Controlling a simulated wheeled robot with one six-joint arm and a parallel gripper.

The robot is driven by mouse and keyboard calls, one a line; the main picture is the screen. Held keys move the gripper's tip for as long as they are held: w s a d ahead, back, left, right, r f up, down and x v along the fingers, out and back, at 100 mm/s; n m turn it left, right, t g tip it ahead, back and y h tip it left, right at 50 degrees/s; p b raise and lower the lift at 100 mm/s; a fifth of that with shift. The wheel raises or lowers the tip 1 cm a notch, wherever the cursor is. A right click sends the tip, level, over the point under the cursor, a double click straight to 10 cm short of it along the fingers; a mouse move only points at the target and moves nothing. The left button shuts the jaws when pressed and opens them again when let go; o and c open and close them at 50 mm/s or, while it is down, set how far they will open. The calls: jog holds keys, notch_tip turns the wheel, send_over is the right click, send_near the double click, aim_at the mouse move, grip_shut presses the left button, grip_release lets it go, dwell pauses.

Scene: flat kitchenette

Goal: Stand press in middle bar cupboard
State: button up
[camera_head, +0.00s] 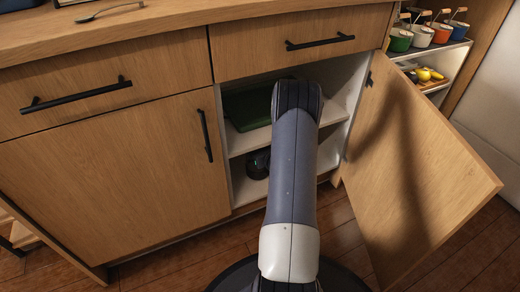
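The cupboard (238,142) under the right-hand drawer is open, and its door (420,170) swings out to the right. My arm reaches into the opening and covers much of the inside. My gripper is hidden behind the arm, so its state does not show. A dark, rounded, shiny thing (258,163) is low in the cupboard, left of my arm and partly covered by it. I cannot tell whether it is the press or whether my gripper touches it. No other thing that could be the press shows.
A dark green flat thing (246,108) lies on the upper level inside the cupboard. The left cupboard door (120,170) and both drawers are shut. A spoon (108,12) lies on the counter. Several coloured pots (421,36) stand on shelving at the right, beyond the open door.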

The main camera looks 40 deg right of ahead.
jog(key=shift+f, duration=0.35)
jog(key=o, duration=1.7)
jog(key=shift+s+a+f, duration=0.15)
jog(key=shift+s+f, duration=0.05)
jog(key=shift+f, duration=0.05)
jog(key=shift+r, duration=0.45)
jog(key=p+v, duration=0.1)
jog(key=v, duration=0.3)
jog(key=p+v, duration=0.1)
jog(key=v, duration=0.3)
jog(key=p+v, duration=0.2)
jog(key=v, duration=0.2)
jog(key=shift+w+r, duration=0.15)
jog(key=shift+r, duration=0.2)
